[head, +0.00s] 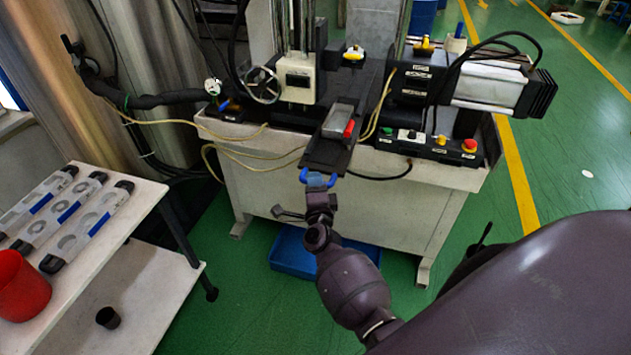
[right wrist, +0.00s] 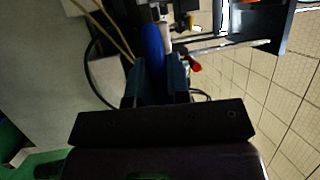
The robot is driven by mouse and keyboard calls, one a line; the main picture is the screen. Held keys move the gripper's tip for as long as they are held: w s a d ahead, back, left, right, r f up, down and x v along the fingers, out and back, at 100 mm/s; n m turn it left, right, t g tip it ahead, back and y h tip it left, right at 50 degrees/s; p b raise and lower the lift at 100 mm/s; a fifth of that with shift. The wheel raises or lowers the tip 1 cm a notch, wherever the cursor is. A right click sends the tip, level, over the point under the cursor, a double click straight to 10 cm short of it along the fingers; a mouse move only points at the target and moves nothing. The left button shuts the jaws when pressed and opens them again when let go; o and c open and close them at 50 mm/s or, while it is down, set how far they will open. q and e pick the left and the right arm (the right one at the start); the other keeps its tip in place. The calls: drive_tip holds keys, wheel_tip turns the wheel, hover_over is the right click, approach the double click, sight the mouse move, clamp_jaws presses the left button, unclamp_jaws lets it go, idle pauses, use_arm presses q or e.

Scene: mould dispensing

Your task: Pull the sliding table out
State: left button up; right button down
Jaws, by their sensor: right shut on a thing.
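The sliding table (head: 328,157) is a dark plate at the front of the machine. It juts out over the machine's front edge and carries a grey block with a red end (head: 342,124). A blue handle (head: 318,179) is fixed to its front end. My right gripper (head: 319,187) is at this handle, shut on it. In the right wrist view the gripper's dark fingers (right wrist: 157,82) stand on both sides of the blue handle (right wrist: 152,45). My left gripper is not in view.
The machine's white cabinet (head: 350,215) stands behind my right arm, with a button panel (head: 425,143) on its right. A blue bin (head: 292,254) lies on the floor beneath. A white shelf (head: 150,195) at left holds moulds and a red cup (head: 22,286). Green floor is free between them.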

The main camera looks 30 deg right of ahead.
idle(0.3)
drive_tip(key=c, duration=1.1)
unclamp_jaws()
drive_tip(key=b+v, duration=0.1)
drive_tip(key=v, duration=1)
drive_tip(key=shift+w, duration=0.1)
